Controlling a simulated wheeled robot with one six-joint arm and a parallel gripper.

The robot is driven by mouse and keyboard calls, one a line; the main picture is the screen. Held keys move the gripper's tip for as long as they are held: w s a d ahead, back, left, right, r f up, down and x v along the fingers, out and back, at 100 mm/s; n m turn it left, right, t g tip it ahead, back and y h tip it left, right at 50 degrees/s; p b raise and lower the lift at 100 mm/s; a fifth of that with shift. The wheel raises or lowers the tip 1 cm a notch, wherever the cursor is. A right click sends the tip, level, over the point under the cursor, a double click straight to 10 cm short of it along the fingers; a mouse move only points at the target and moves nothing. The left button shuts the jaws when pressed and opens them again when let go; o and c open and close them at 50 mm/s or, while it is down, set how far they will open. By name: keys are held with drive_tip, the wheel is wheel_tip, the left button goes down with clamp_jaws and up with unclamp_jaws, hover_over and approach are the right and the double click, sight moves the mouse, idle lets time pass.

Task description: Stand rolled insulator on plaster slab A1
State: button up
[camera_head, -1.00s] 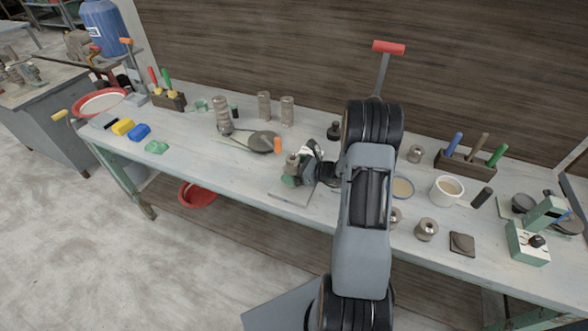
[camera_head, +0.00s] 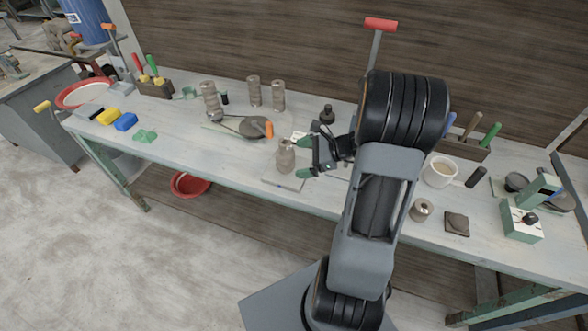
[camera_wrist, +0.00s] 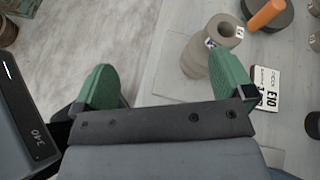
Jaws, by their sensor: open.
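The rolled insulator (camera_head: 286,157), a grey-brown ribbed clay piece, stands upright on a pale flat slab (camera_head: 284,183) near the bench's front edge. No A1 mark on the slab is readable. My gripper (camera_head: 304,158) is open and empty just right of the insulator, its green fingertips apart. In the wrist view the insulator (camera_wrist: 205,52) shows its hollow top beyond the right finger, outside the space between the fingers (camera_wrist: 165,85). That finger hides part of its lower side. Whether finger and insulator touch is hard to tell.
Several tall clay pieces (camera_head: 254,92) stand at the back left. A dark round plate (camera_head: 256,128) with an orange-handled tool lies behind the slab. A white cup (camera_head: 440,171) and a short clay piece (camera_head: 421,210) are right of my arm.

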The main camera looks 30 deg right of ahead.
drive_tip(key=s+a+r+n+g+h, duration=0.2)
drive_tip(key=s+a+r+n+h, duration=0.8)
drive_tip(key=n, duration=1.2)
drive_tip(key=shift+s+a+r+g, duration=0.3)
drive_tip(key=shift+s+a+r, duration=0.35)
drive_tip(key=shift+s, duration=0.6)
drive_tip(key=shift+a+f, duration=0.1)
drive_tip(key=shift+f, duration=0.05)
